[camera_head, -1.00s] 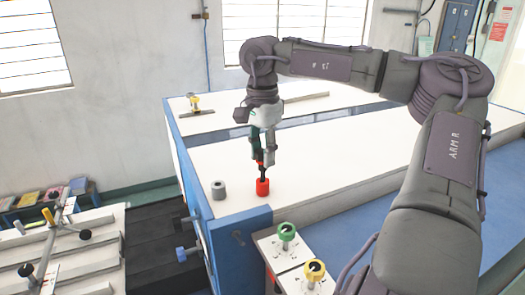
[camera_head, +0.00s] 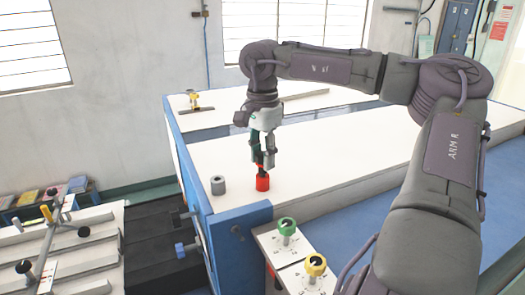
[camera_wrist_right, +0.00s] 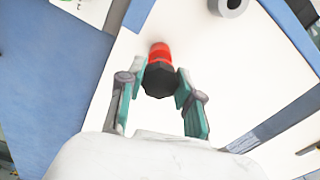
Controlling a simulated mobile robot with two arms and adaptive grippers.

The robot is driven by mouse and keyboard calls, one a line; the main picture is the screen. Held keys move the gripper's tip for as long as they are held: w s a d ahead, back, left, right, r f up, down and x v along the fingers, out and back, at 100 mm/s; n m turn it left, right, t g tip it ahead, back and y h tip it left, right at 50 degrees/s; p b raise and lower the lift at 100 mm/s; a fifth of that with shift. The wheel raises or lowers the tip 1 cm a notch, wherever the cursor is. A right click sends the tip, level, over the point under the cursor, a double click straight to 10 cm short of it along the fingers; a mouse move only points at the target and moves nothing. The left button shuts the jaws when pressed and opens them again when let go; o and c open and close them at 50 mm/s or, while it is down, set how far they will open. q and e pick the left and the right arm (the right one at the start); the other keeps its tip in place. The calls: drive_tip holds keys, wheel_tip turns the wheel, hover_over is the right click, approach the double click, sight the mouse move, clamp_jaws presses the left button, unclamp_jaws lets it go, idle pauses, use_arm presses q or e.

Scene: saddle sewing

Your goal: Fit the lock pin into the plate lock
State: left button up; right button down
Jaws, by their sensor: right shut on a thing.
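A red cylinder (camera_head: 263,183) with a dark black upper part stands upright on the white worktop near its front left corner. I take it for the lock pin, but cannot be sure. My right gripper (camera_head: 263,165) points down over it, its fingers shut on the black part. In the right wrist view the black knob (camera_wrist_right: 158,80) sits between the fingertips, with the red body (camera_wrist_right: 160,52) beyond it. I cannot clearly identify the plate lock. My left gripper is not in view.
A grey hollow cylinder (camera_head: 218,186) stands left of the red one. The blue corner (camera_head: 238,222) edges the worktop (camera_head: 340,165). Clear worktop lies to the right.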

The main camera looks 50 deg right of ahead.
drive_tip(key=shift+f+b, duration=0.35)
drive_tip(key=shift+f, duration=0.25)
drive_tip(key=c, duration=0.7)
unclamp_jaws()
drive_tip(key=shift+r, duration=0.15)
wheel_tip(320, 180, up, 12)
drive_tip(key=shift+f, duration=0.2)
